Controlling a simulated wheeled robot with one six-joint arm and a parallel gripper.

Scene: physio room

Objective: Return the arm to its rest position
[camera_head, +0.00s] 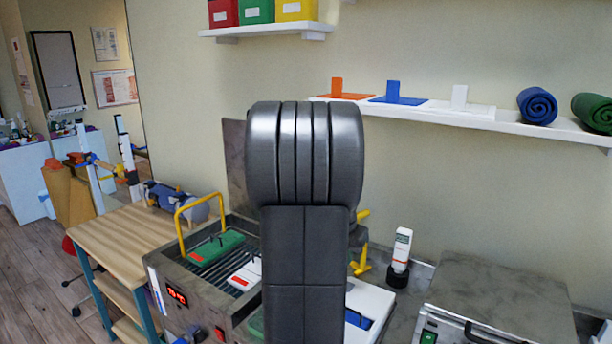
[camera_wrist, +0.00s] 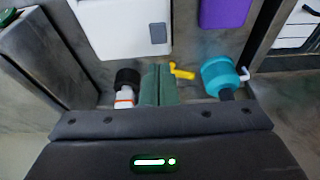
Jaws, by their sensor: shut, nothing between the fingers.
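My arm (camera_head: 305,180) stands upright in the middle of the head view, a dark grey link topped by a ribbed joint. It hides part of the counter and wall behind it. My gripper is hidden in the head view. In the wrist view its dark body with a green light fills the bottom, and its two green fingers (camera_wrist: 159,85) are together with nothing between them. The fingers appear over the counter area, between a white bottle with a black cap (camera_wrist: 125,90) and a teal bottle (camera_wrist: 221,76). I cannot tell their height above the surface.
A metal heater unit (camera_head: 160,275) with a yellow handle holds green and white packs, left of my arm. A white bottle (camera_head: 401,248) and a metal box (camera_head: 500,290) stand right. A wall shelf (camera_head: 470,118) carries boards and rolled mats. A wooden table (camera_head: 130,237) stands left.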

